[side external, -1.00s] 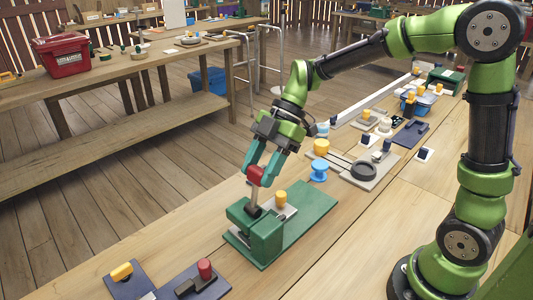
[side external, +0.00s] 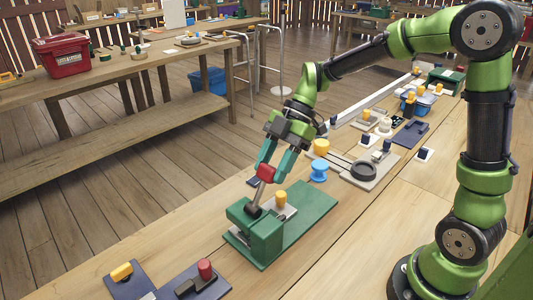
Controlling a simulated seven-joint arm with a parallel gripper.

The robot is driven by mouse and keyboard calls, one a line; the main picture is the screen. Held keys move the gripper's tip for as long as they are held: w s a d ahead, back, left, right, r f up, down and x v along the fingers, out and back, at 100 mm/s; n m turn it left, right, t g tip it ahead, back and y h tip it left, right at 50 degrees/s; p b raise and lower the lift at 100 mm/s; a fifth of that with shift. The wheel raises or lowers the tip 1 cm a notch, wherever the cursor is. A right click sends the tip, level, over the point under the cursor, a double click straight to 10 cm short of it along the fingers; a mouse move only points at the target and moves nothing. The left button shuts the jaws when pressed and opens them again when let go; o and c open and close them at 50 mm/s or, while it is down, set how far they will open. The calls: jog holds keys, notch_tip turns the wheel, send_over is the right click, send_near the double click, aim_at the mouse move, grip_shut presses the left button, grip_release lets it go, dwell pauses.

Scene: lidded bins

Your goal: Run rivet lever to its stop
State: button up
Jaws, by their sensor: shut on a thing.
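The rivet lever has a red knob (side external: 265,173) on a grey metal shaft (side external: 257,195). It rises from a green block (side external: 255,227) on a green baseplate (side external: 305,222) and leans slightly to the right. My gripper (side external: 266,171) has its teal fingers closed on the red knob, with the wrist above and to the right. A yellow knob (side external: 281,198) stands on a light plate just right of the lever. The lever's lower end goes into a dark socket on the block, and its stop cannot be made out.
A blue spool (side external: 319,170) and a grey plate with a dark ring (side external: 364,170) stand behind to the right. Dark blue plates with a yellow handle (side external: 121,271) and a red knob (side external: 205,269) lie at the front left. The bench right of the baseplate is clear.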

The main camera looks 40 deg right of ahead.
jog(key=shift+s+a+f, duration=0.1)
jog(key=shift+f, duration=0.3)
jog(key=o, duration=1)
jog(key=shift+o, duration=0.2)
jog(key=shift+r, duration=0.15)
jog(key=v, duration=1.7)
jog(key=shift+a, duration=0.1)
